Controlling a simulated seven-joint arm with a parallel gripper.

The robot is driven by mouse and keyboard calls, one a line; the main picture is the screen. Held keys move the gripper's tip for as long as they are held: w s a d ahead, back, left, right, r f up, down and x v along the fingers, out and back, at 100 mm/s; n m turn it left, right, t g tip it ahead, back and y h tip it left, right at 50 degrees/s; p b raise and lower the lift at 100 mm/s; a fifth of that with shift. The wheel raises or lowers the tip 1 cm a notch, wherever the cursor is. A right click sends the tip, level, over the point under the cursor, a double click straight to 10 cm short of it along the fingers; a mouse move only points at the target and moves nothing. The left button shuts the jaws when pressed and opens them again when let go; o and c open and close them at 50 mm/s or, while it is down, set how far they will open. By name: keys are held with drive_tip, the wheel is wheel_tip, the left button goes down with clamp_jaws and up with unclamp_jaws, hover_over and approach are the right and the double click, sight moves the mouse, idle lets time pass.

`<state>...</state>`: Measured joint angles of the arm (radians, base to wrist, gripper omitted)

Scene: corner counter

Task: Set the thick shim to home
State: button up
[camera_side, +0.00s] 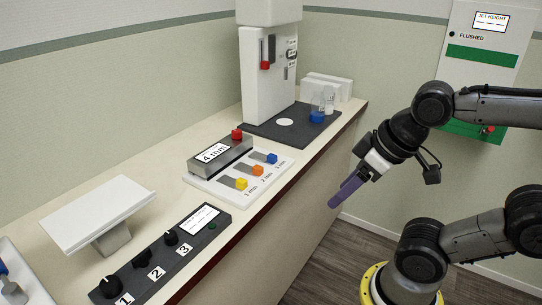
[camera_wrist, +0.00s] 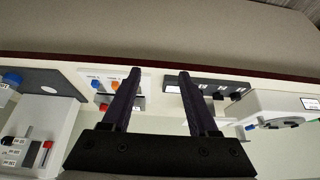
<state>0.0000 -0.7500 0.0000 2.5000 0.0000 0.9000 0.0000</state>
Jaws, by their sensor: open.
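A white shim tray (camera_side: 222,188) lies on the counter. Three grey shims with coloured knobs are on it: yellow (camera_side: 241,184) by "1 mm", orange (camera_side: 257,171) by "2 mm", blue (camera_side: 272,158) by what looks like "3 mm". A larger grey block (camera_side: 221,156) marked "4 mm" with a red knob (camera_side: 237,134) sits along the tray's back. Which piece is the thick shim is not labelled. In the wrist view, the blue (camera_wrist: 95,84), orange (camera_wrist: 114,84) and red (camera_wrist: 104,106) knobs show left of the fingers. My gripper (camera_side: 335,203) is open and empty, off the counter's front edge.
A control box (camera_side: 216,226) with several knobs and a white slanted stand (camera_side: 97,213) are at the left. A white machine (camera_side: 268,85) on a dark base (camera_side: 262,132) stands behind, with a blue-based container (camera_side: 316,117). A wall panel (camera_side: 495,45) reads "JET HEIGHT".

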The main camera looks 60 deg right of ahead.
idle(0.3)
drive_tip(key=w+d+r+n+g, duration=0.1)
drive_tip(key=w+d+r+n, duration=0.15)
drive_tip(key=w+r, duration=1)
drive_tip(key=m+g, duration=0.3)
drive_tip(key=g, duration=0.2)
hover_over(272, 155)
wheel_tip(272, 155, down, 15)
drive_tip(key=shift+n, duration=0.25)
wheel_tip(272, 155, down, 13)
